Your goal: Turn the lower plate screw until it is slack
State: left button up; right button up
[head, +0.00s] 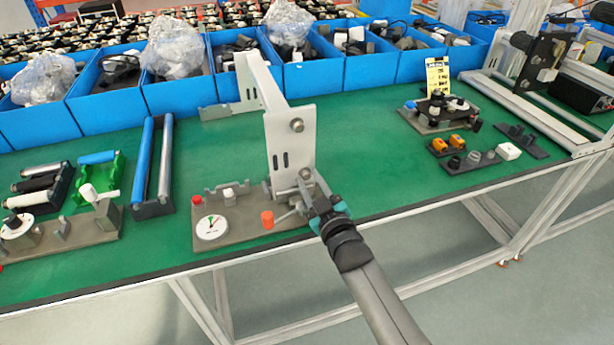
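An upright light-grey metal plate (289,145) stands on a grey base (240,210) at the middle of the green table. It has an upper screw (297,125) with a round head and a lower screw (305,173) near its bottom right. My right gripper (308,193) comes from the lower right, with its tips at or just below the lower screw. The tips are small and partly overlap the bracket there, so I cannot tell whether they touch or grip the screw. My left gripper is not in view.
The base carries a white dial (211,227), a red knob (197,201) and an orange cylinder (267,219). Rollers (153,165) and another fixture (60,230) lie to the left. Blue bins (178,95) line the back.

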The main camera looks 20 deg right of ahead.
jog(key=shift+o, duration=0.6)
jog(key=m+p, duration=0.1)
jog(key=m, duration=0.2)
jog(key=shift+r, duration=0.1)
jog(key=m, duration=0.3)
jog(key=shift+m+p, duration=0.4)
jog(key=m, duration=0.3)
grip_shut()
